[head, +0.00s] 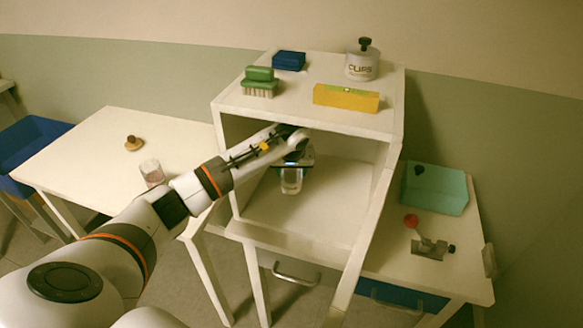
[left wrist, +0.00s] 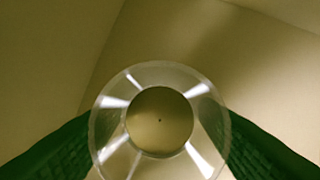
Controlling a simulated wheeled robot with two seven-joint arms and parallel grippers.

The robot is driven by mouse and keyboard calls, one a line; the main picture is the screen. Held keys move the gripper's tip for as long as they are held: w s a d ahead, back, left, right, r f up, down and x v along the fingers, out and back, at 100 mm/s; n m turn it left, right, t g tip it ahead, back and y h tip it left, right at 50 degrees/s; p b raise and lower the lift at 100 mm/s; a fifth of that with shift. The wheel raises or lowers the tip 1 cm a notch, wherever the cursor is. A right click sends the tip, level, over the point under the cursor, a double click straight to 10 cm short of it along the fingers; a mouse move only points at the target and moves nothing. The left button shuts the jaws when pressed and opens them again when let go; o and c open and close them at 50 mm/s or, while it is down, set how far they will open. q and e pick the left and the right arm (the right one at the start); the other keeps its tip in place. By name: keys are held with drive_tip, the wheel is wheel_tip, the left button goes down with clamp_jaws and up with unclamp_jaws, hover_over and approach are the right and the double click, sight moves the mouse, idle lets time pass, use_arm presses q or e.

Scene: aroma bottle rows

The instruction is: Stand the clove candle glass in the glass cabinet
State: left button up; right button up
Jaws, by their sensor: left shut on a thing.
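A clear glass (head: 291,181) is inside the open-fronted white cabinet (head: 345,225), upright. My left gripper (head: 292,165) reaches in through the front and is shut on this glass. In the left wrist view the glass (left wrist: 103,125) shows as a clear ring seen from above, between the two green fingers of my left gripper (left wrist: 158,135). I cannot tell whether its base touches the cabinet floor, and no clove label is readable. My right gripper is not in view.
A second clear glass (head: 152,173) and a wooden knobbed lid (head: 134,143) are on the left table (head: 90,160). A brush (head: 260,82), blue box (head: 289,60), yellow block (head: 346,98) and white jar (head: 362,65) stand on the cabinet top. The cabinet floor around the held glass is clear.

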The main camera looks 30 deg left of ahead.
use_arm(q)
drive_tip(key=o, duration=0.7)
drive_tip(key=shift+f, duration=0.1)
drive_tip(key=o, duration=0.4)
drive_tip(key=shift+o, duration=0.2)
